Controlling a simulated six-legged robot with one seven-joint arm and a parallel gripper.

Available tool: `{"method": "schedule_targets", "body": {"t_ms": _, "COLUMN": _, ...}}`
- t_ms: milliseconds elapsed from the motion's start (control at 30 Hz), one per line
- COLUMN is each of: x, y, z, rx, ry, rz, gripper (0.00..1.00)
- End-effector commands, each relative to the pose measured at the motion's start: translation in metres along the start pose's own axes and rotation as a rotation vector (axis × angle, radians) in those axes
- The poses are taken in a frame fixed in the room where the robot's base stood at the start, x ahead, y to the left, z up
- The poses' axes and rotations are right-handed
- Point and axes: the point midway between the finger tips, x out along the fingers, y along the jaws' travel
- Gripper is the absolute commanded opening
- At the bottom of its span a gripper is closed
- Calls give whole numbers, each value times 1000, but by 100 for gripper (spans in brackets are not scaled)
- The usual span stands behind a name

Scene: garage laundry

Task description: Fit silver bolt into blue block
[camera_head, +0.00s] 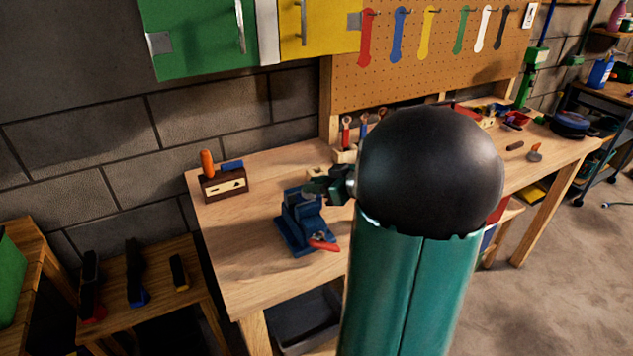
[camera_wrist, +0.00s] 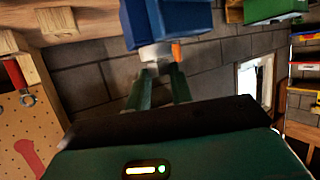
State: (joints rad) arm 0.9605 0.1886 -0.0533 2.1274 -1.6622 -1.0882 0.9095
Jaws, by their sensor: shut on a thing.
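The blue block (camera_head: 303,218), a stepped vise-like piece on a flat base, stands on the workbench. In the wrist view its blue body (camera_wrist: 175,18) fills the top middle. My gripper (camera_head: 318,187) is close at its upper right side in the head view. In the wrist view the green fingers (camera_wrist: 155,70) are shut on a pale silver piece, which looks like the silver bolt (camera_wrist: 154,51). The bolt is right at the blue block's edge; I cannot tell whether it touches or is inside an opening. In the head view the bolt cannot be made out.
The wooden workbench (camera_head: 250,265) has free room left of and in front of the block. A red handle (camera_head: 323,245) lies at the block's base. A brown holder (camera_head: 222,185) with an orange handle stands behind left. A tool rack (camera_head: 345,152) stands behind, near my arm.

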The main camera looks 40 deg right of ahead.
Motion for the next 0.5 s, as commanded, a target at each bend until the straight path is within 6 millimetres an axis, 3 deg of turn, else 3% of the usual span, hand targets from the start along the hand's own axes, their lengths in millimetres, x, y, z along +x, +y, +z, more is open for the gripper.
{"method": "schedule_targets", "body": {"t_ms": 267, "x": 1, "y": 0, "z": 1, "rx": -1, "ry": 1, "rz": 0, "gripper": 0}}
{"method": "schedule_targets", "body": {"t_ms": 300, "x": 1, "y": 0, "z": 1, "rx": -1, "ry": 1, "rz": 0, "gripper": 26}}
{"method": "schedule_targets", "body": {"t_ms": 400, "x": 1, "y": 0, "z": 1, "rx": -1, "ry": 1, "rz": 0, "gripper": 46}}
{"method": "schedule_targets", "body": {"t_ms": 500, "x": 1, "y": 0, "z": 1, "rx": -1, "ry": 1, "rz": 0, "gripper": 48}}
